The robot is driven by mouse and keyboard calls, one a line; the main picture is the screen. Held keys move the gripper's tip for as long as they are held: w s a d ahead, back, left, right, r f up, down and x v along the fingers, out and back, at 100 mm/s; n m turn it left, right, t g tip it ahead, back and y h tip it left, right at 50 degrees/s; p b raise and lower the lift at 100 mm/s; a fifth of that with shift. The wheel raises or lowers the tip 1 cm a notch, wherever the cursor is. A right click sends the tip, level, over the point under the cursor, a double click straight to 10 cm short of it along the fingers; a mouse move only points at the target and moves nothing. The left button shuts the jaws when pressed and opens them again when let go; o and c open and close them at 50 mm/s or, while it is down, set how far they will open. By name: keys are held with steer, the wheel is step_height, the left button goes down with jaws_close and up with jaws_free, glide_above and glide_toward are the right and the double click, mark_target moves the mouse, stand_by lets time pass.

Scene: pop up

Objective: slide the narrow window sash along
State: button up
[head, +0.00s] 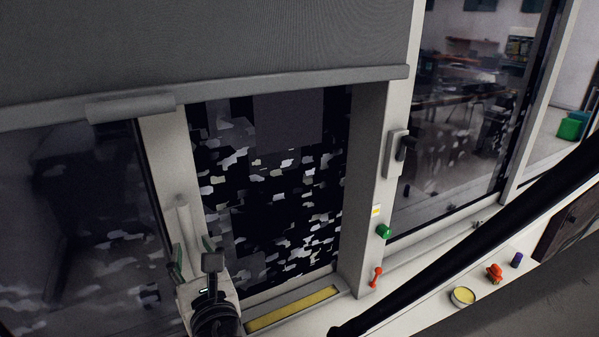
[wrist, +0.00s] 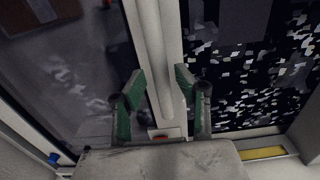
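The narrow window sash shows at the left of the head view, with a dark glass pane and a pale upright edge stile (head: 163,160). An upright pale handle bar (head: 184,222) stands on the stile's lower part. In the wrist view the pale upright bar (wrist: 153,50) runs down between my fingers. My gripper (head: 193,258) is at the bar's lower part, low in the head view. In the wrist view my gripper (wrist: 158,88) is open, with one green-padded finger on each side of the bar. Gaps show between the pads and the bar; contact is not clear.
Right of the stile is a dark, mottled opening (head: 270,190) with a yellow strip (head: 292,308) at its sill. A grey roller blind (head: 200,40) hangs above. A green knob (head: 383,231), a red item (head: 376,277) and a yellow-topped bowl (head: 463,297) are to the right.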

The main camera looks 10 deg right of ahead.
steer(key=shift+x, duration=1.05)
steer(key=shift+c, duration=0.4)
steer(key=shift+s, duration=0.1)
jaws_close()
steer(key=w+d, duration=0.2)
steer(key=d, duration=0.7)
steer(key=w+d, duration=0.3)
steer(key=d, duration=0.7)
steer(key=shift+w+b, duration=0.3)
steer(key=shift+d, duration=0.15)
steer(key=shift+w+d+b, duration=0.45)
steer(key=shift+w+d, duration=0.5)
steer(key=shift+d, duration=2.2)
steer(key=shift+w+d+b, duration=0.4)
steer(key=shift+w+d, duration=0.55)
steer(key=shift+d, duration=2.2)
steer(key=shift+w+d+b, duration=0.45)
steer(key=shift+w+d, duration=0.5)
steer(key=shift+d, duration=2.2)
steer(key=shift+o, duration=1.4)
jaws_free()
